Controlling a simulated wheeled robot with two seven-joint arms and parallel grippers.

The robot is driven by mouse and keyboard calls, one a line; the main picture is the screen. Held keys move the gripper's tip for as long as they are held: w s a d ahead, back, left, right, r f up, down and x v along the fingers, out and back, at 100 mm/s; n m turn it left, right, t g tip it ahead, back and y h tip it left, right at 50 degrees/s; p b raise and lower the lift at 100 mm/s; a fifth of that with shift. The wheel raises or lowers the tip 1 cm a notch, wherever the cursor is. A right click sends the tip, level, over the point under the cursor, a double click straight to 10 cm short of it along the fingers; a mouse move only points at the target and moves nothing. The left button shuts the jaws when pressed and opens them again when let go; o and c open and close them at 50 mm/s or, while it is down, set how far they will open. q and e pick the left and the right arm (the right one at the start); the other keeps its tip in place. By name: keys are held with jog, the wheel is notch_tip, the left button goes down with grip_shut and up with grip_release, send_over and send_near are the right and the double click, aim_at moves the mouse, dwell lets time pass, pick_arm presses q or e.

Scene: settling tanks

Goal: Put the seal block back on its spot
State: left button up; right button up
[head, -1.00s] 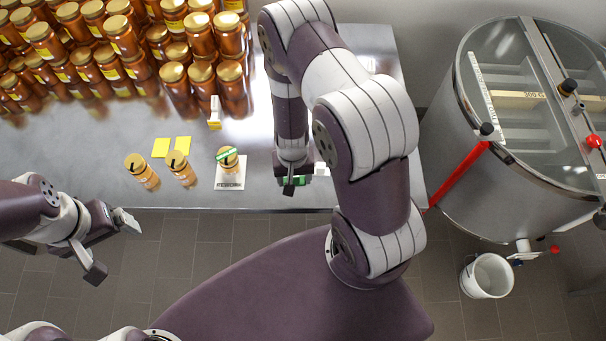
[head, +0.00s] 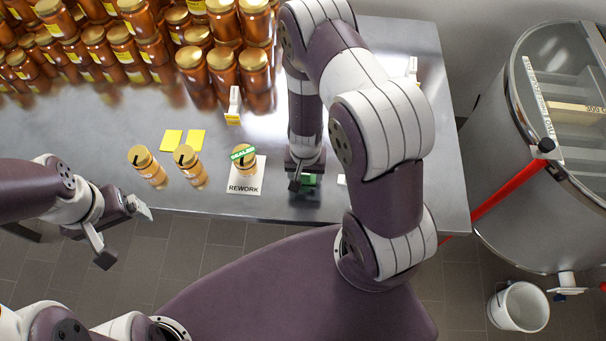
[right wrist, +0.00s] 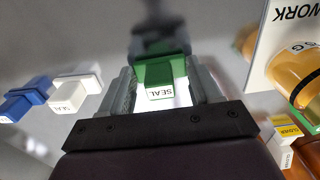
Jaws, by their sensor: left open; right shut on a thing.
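The green seal block (right wrist: 162,75), lettered SEAL, is held between the two fingers of my right gripper (right wrist: 163,88). I cannot tell whether the block touches the table. A bright white patch shows around the block between the fingers; its spot is not clearly visible. My left gripper (head: 122,233) is open and empty, off the table's front edge at the left.
A jar with a green SEALED strip (head: 244,160) stands on the REWORK card (head: 242,188). A white block (right wrist: 74,90) and a blue block (right wrist: 28,98) lie beside the right gripper. Stacked jars fill the back left.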

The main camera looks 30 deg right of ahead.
jog(key=shift+a+r, duration=0.1)
jog(key=shift+r, duration=0.05)
jog(key=shift+w+f, duration=0.4)
jog(key=shift+w, duration=0.1)
jog(key=o, duration=1)
jog(key=shift+w, duration=0.1)
jog(key=shift+o, duration=0.3)
jog(key=shift+s+r, duration=0.2)
jog(key=shift+s, duration=0.15)
pick_arm(q)
notch_tip(320, 180, up, 7)
jog(key=p, duration=0.7)
pick_arm(e)
jog(key=s+a+r+n+t, duration=0.1)
jog(key=s+r+n, duration=0.15)
jog(key=r, duration=1.25)
jog(key=s+a+r+n, duration=0.15)
jog(key=r+n, duration=0.25)
jog(key=r, duration=1.2)
pick_arm(q)
notch_tip(320, 180, down, 6)
jog(key=b, duration=0.6)
jog(key=shift+w+f, duration=0.2)
jog(key=shift+w, duration=0.25)
pick_arm(e)
notch_tip(320, 180, down, 7)
jog(key=shift+d, duration=0.15)
